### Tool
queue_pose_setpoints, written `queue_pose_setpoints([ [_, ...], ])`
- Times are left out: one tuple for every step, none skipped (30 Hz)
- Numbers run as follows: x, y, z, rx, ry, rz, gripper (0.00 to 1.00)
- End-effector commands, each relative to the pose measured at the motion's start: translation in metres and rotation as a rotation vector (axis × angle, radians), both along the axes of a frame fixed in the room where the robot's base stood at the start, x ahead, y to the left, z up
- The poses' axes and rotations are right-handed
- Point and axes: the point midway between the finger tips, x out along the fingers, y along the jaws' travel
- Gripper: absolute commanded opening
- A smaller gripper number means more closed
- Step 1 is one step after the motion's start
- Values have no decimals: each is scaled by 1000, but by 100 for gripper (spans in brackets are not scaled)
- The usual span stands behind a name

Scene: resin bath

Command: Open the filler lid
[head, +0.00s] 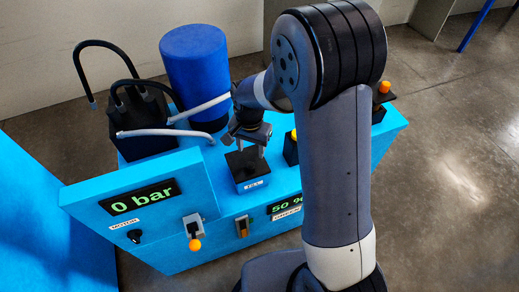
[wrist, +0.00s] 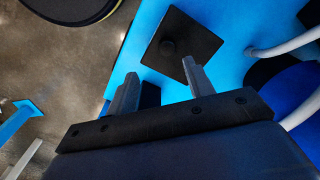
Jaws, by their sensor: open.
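A small black square-topped box (head: 247,168) with a white label, which I take to be the filler with its lid, stands on the blue machine top (head: 223,190). My gripper (head: 251,150) is right above the box in the head view. In the wrist view my gripper (wrist: 160,70) is open and empty.
A blue cylinder (head: 194,65) and grey pipes (head: 205,108) stand behind left, beside a black block with hoses (head: 140,125). A front panel reads 0 bar (head: 142,197). An orange-tipped lever (head: 194,235) sticks out below. My arm hides part of the right side.

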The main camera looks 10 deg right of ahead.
Motion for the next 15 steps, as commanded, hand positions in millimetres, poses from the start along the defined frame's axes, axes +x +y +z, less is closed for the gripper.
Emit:
queue_pose_setpoints([
  [4,5,-4,0,4,-10,50],
  [5,6,-6,-1,5,-15,50],
  [7,8,-7,0,4,-21,50],
  [8,9,-9,-1,5,-24,50],
  [9,10,-11,-1,5,-26,50],
  [9,10,-14,0,6,-27,50],
  [9,10,-16,-1,6,-27,50],
  [9,10,-19,-1,7,-28,50],
  [8,10,-25,-2,8,-27,50],
  [8,10,-30,-1,9,-27,50],
  [8,9,-35,-2,10,-27,50],
  [8,9,-43,-2,9,-27,50],
  [7,9,-49,-2,10,-27,50],
  [8,9,-54,-2,10,-27,50],
  [7,9,-63,-2,11,-27,50],
])
